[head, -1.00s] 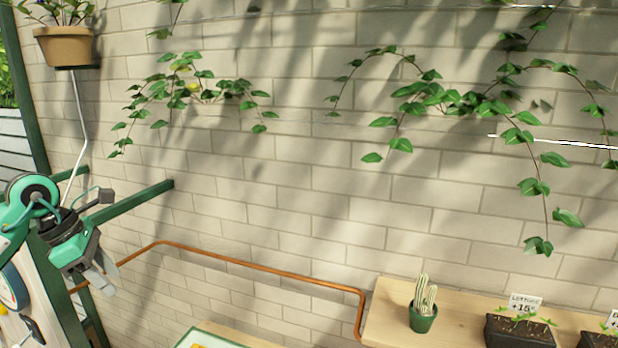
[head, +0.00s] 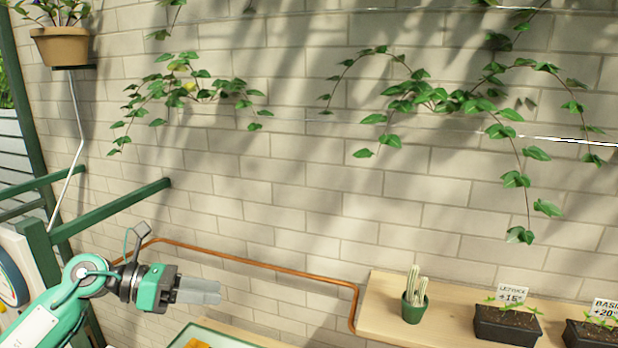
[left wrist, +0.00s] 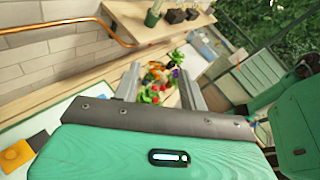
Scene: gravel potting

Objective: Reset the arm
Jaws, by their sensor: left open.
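My left gripper (head: 199,290) is at the lower left of the head view, raised in the air in front of the brick wall, its fingers pointing right. In the left wrist view its two grey fingers (left wrist: 160,88) stand apart with nothing held between them. Beyond the fingers, a group of colourful vegetables or fruits (left wrist: 160,80) shows in the distance on a surface below. My right gripper does not show clearly in either view.
A wooden shelf (head: 378,307) at the lower right holds a potted cactus (head: 414,306) and labelled black planters (head: 506,325). A copper pipe (head: 250,264) runs along the wall. Green frame bars (head: 110,212) stand at the left. A green-edged tray (head: 215,335) lies below the gripper.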

